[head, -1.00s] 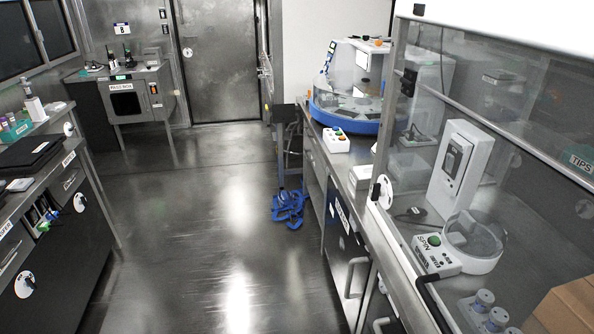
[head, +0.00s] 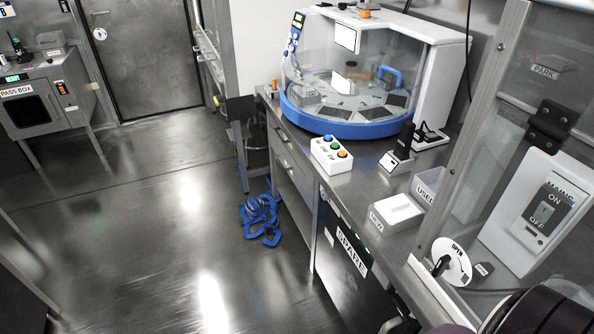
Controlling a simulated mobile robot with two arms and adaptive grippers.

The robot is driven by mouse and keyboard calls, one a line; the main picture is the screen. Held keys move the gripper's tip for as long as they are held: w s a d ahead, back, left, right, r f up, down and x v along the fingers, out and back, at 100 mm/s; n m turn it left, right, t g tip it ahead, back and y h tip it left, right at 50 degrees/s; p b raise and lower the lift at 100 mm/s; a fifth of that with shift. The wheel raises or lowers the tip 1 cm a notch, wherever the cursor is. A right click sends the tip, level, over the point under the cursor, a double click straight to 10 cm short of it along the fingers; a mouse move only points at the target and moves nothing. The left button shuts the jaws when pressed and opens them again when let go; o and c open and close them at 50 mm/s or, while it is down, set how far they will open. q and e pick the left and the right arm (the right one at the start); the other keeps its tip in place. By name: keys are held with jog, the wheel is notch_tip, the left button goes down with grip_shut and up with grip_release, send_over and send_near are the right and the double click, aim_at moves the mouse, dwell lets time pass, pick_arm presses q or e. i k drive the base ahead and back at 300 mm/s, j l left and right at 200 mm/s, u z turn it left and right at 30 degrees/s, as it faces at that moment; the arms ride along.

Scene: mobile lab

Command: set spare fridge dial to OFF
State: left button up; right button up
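The spare fridge (head: 338,282) is a dark-fronted unit under the right bench, with a white SPARE label (head: 352,252) on its face. I see its front at a steep angle. A small pale shape (head: 329,237) near its upper left edge may be its dial, but it is too small and oblique to read a setting. A different round white dial marked OPEN (head: 452,262) is on the hood frame at the right. Neither gripper shows in the head view.
The bench above holds a button box (head: 331,155), a blue-rimmed carousel machine (head: 345,128) and a white box (head: 396,212). A blue tangled object (head: 262,214) lies on the floor beside the bench. Open floor (head: 150,235) is to the left. A dark rounded form blocks the bottom right corner.

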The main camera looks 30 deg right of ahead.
aim_at(325, 196)
jog(key=i, duration=2)
jog(key=i+z, duration=0.3)
jog(key=i+j+z, duration=0.35)
jog(key=i, duration=0.15)
jog(key=i+j+z, duration=0.15)
jog(key=i+z, duration=0.15)
jog(key=i, duration=0.05)
